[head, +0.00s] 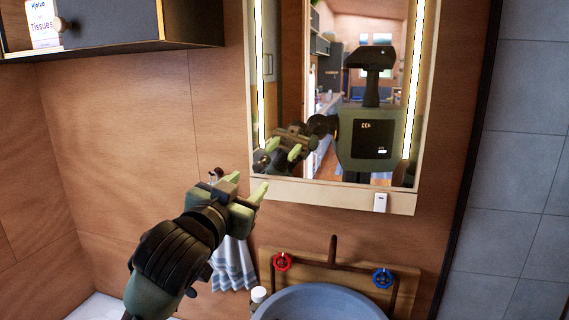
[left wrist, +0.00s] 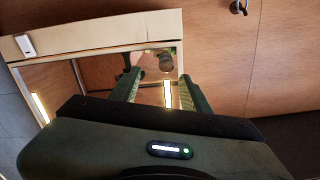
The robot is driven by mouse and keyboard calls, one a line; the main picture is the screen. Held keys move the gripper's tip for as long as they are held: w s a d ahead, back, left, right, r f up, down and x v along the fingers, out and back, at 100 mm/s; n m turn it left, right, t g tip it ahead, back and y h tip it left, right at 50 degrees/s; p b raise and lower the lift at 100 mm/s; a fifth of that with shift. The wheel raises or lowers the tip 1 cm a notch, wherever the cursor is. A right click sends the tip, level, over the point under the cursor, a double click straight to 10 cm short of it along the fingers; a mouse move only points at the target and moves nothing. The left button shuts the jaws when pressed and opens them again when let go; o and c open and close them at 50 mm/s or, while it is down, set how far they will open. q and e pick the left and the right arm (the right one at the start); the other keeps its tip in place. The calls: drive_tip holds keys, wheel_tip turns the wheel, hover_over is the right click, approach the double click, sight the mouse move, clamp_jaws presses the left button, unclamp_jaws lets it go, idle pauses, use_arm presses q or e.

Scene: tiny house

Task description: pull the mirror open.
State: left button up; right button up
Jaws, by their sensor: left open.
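The mirror (head: 320,196) hangs on the wooden wall, with a light wood frame and a lit strip along each side. It looks flat against the wall, and its glass reflects my body and the room. My left gripper (head: 250,186) is open and empty, with its fingers close to the mirror's lower left corner; I cannot tell whether they touch it. In the left wrist view the two fingers (left wrist: 158,92) reach toward the mirror's frame (left wrist: 110,32) with a gap between them. A small white piece (head: 380,202) sits on the bottom frame at the right. My right gripper is not in view.
A blue-grey basin (head: 320,302) with a red knob (head: 282,262), a blue knob (head: 382,278) and a dark tap (head: 333,252) lies below the mirror. A striped towel (head: 233,266) hangs behind my left arm. A dark cabinet (head: 130,25) is at upper left.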

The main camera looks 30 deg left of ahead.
sight(257, 169)
use_arm(q)
drive_tip(key=w, duration=0.1)
drive_tip(key=w+a, duration=0.1)
drive_tip(key=w+a+p, duration=0.1)
drive_tip(key=shift+w+a+r, duration=0.15)
drive_tip(key=shift+a+r, duration=0.1)
drive_tip(key=w+p, duration=0.1)
drive_tip(key=w, duration=0.2)
drive_tip(key=shift+f, duration=0.1)
drive_tip(key=shift+w+a, duration=0.1)
drive_tip(key=shift+a, duration=0.05)
clamp_jaws()
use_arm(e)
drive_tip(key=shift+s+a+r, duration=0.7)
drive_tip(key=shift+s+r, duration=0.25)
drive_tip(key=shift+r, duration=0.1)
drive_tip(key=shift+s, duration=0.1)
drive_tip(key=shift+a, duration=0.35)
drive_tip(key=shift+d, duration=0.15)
